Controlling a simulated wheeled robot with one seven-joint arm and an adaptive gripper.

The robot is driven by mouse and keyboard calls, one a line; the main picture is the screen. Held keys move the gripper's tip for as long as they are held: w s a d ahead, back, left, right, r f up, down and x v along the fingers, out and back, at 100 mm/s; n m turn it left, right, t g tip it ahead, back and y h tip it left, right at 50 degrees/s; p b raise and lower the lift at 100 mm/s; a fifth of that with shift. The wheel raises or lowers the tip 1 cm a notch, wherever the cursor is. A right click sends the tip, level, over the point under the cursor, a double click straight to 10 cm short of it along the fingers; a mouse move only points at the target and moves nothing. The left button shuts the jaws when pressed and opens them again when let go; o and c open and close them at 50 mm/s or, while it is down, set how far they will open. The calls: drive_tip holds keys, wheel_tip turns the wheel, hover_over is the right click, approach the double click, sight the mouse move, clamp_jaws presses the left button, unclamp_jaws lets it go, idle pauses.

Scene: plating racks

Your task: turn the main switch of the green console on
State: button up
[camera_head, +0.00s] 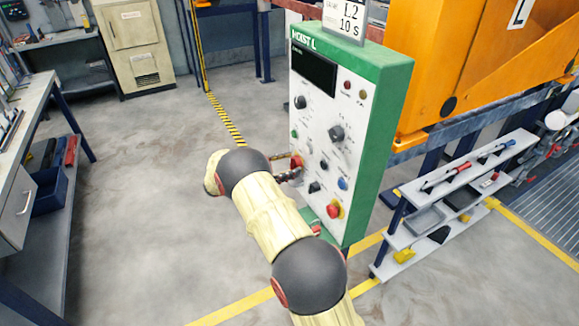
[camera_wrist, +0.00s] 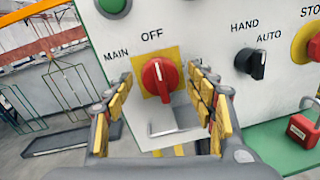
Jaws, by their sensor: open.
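The green console (camera_head: 384,130) has a white front panel facing left. Its main switch (camera_wrist: 157,72) is a red rotary knob on a yellow square plate, with "MAIN" printed at its left and "OFF" above. The knob's pale mark points up, toward OFF. In the head view the red main switch (camera_head: 297,161) is partly covered by the fingers. My gripper (camera_wrist: 160,95) is open, with one finger on each side of the knob, close to the panel. Whether they touch the knob I cannot tell. It also shows at the panel in the head view (camera_head: 287,168).
A black HAND/AUTO selector (camera_wrist: 251,63) and a red stop button (camera_wrist: 315,46) lie right of the switch. A red padlock (camera_wrist: 303,131) is at the lower right. A tool shelf (camera_head: 465,165) stands right of the console. Floor to the left is clear.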

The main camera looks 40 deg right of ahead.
drive_tip(key=shift+d, duration=0.15)
drive_tip(key=shift+c, duration=0.8)
drive_tip(key=c, duration=1)
